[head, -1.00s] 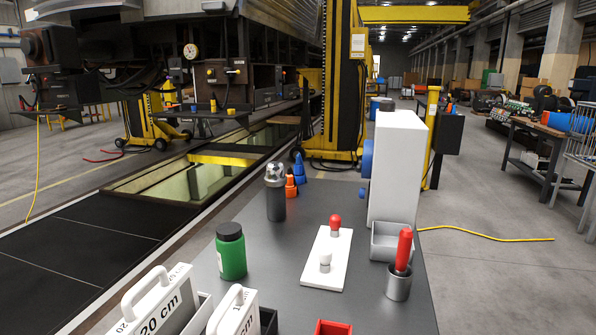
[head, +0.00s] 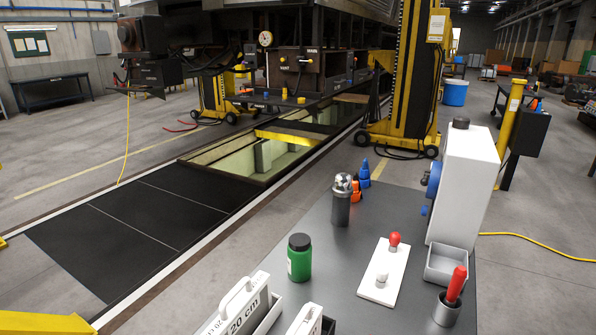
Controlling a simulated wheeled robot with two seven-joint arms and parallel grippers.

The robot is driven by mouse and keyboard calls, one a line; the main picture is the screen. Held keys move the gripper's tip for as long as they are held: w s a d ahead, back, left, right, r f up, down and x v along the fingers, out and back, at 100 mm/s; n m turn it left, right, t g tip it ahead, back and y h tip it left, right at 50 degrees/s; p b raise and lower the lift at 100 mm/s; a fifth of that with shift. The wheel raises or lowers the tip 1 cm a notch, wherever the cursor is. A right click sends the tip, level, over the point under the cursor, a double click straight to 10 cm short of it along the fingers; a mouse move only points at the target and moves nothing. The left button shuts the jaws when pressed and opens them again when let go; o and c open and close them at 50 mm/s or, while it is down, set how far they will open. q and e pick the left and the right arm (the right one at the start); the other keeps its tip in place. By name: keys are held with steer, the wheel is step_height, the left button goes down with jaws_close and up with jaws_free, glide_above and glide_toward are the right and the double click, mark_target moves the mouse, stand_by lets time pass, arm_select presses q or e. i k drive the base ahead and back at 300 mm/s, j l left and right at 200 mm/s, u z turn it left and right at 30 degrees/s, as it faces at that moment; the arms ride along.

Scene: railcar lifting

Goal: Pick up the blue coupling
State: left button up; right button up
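A small blue piece that looks like the blue coupling (head: 364,172) stands at the far end of the grey table (head: 330,262), just behind a similar orange piece (head: 357,190). The orange piece hides part of its lower side. A blue round fitting (head: 433,179) also shows on the left side of the white box (head: 468,185). Neither of my grippers is in the head view.
A dark silver-topped cylinder (head: 341,203) stands just in front of the orange piece. A green jar (head: 299,257), a white plate with red and white knobs (head: 383,272), a grey bin (head: 446,265) and a red-handled tool in a cup (head: 447,308) occupy the table.

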mark_target(363, 171)
steer(key=j+u, duration=0.25)
steer(key=j, duration=0.15)
steer(key=i+j+u, duration=0.1)
steer(key=j+u, duration=0.15)
steer(key=i+j+u, duration=0.25)
steer(key=j, duration=0.25)
steer(key=j+u, duration=0.2)
steer(key=j, duration=0.15)
steer(key=i+j+u, duration=0.25)
steer(key=i+j+z, duration=0.2)
steer(key=i, duration=0.4)
steer(key=i+j+z, duration=0.2)
steer(key=i+j, duration=0.3)
steer(key=i+l+z, duration=0.15)
steer(key=i+z, duration=0.2)
steer(key=z, duration=0.15)
steer(key=i+z, duration=0.35)
steer(key=z, duration=0.15)
steer(key=i+z, duration=0.9)
steer(key=i, duration=0.95)
steer(key=i+z, duration=0.2)
steer(key=i, duration=0.25)
steer(key=i+j+z, duration=0.25)
steer(key=i, duration=0.15)
steer(key=i+z, duration=0.2)
steer(key=i, duration=0.25)
